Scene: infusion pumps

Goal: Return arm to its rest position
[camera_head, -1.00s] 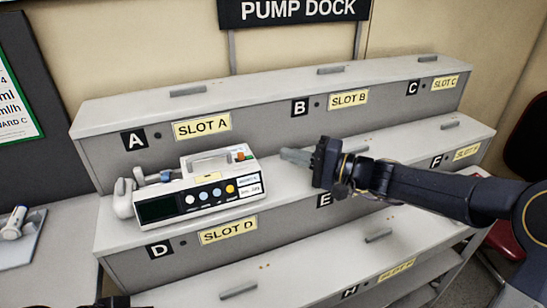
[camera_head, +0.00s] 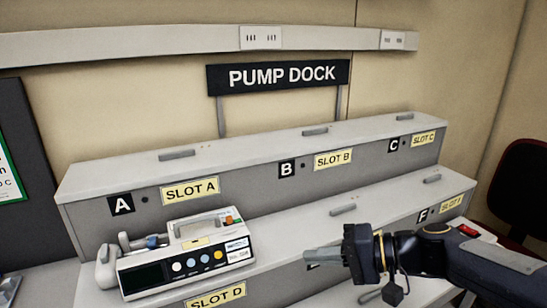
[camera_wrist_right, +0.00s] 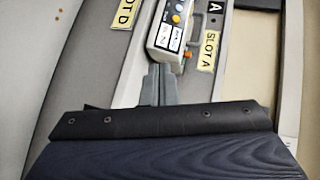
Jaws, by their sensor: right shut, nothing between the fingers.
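My right gripper (camera_head: 322,255) is shut and empty, in front of the dock's middle step and to the right of the pump. Its closed fingers (camera_wrist_right: 159,85) also show in the right wrist view, pointing toward the pump. The white infusion pump (camera_head: 185,258) sits on the step above the SLOT D label, apart from my fingers in the head view. It has a dark screen, coloured buttons and a handle on top. Its end also shows in the right wrist view (camera_wrist_right: 172,28). My left gripper is not in view.
The grey stepped pump dock (camera_head: 250,165) has labelled slots; its upper step is clear. A PUMP DOCK sign (camera_head: 282,76) stands behind it. A dark chair (camera_head: 522,190) is at the far right. A dark board (camera_head: 30,160) is at the left.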

